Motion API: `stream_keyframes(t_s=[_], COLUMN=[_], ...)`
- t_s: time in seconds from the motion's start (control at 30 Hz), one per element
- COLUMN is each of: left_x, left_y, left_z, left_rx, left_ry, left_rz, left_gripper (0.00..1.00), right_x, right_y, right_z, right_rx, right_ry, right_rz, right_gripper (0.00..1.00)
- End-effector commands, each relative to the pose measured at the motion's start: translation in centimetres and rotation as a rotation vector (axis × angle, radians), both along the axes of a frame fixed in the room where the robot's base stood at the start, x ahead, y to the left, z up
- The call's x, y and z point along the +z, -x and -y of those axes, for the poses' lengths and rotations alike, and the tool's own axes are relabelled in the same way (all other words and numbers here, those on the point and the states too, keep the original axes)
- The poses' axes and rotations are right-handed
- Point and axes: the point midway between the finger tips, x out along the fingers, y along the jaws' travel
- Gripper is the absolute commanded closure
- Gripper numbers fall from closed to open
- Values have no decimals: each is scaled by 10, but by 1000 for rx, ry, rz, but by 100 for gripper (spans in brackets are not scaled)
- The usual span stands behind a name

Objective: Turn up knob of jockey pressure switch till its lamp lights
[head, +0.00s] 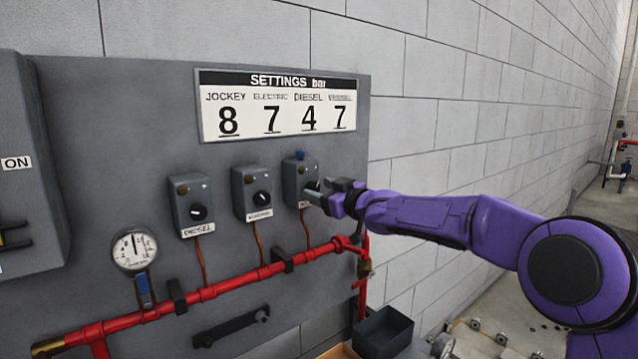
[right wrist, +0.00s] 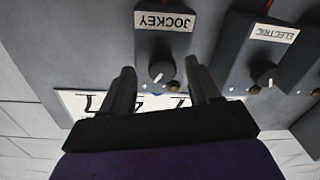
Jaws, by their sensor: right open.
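The jockey pressure switch (head: 293,180) is the rightmost of three grey boxes on the panel. My right gripper (head: 319,190) is at its front and hides its knob in the head view. In the right wrist view, the JOCKEY label (right wrist: 165,22) appears upside down, with the black knob (right wrist: 160,71) and its pale pointer below it. My right gripper (right wrist: 157,76) is open there, one finger on each side of the knob, with gaps visible. A dull brown, unlit-looking lamp (right wrist: 173,86) shows beside the knob. My left gripper is not in view.
The electric switch (head: 252,193) and diesel switch (head: 190,205) stand to the left. A settings sign (head: 280,105) above reads 8 under JOCKEY. A red pipe (head: 235,281) and a gauge (head: 134,249) are below. A blue piece (head: 300,154) tops the jockey box.

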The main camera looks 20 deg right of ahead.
Motion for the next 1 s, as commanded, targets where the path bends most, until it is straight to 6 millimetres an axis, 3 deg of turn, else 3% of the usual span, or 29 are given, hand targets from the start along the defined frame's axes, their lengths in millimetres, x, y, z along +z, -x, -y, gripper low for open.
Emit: stream_keyframes(t_s=[0.1, 0.37, 0.53, 0.67, 0.87, 1.0], left_x=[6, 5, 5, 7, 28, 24], left_y=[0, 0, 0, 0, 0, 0], left_z=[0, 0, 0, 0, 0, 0], left_rx=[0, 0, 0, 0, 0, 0], left_ry=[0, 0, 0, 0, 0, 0], left_rz=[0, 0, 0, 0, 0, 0], left_gripper=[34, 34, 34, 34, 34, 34], right_x=[1, -1, 0, 0, 4, -1], right_y=[-9, -10, -10, -10, -10, -10], right_z=[-4, -5, -4, -4, -5, -5], right_rx=[0, 0, 0, 0, 1, 0], right_ry=[2, 1, 1, -2, -74, -82], right_rz=[0, 0, 0, -1, -29, -31], right_gripper=[39, 39, 94, 95, 95, 95])
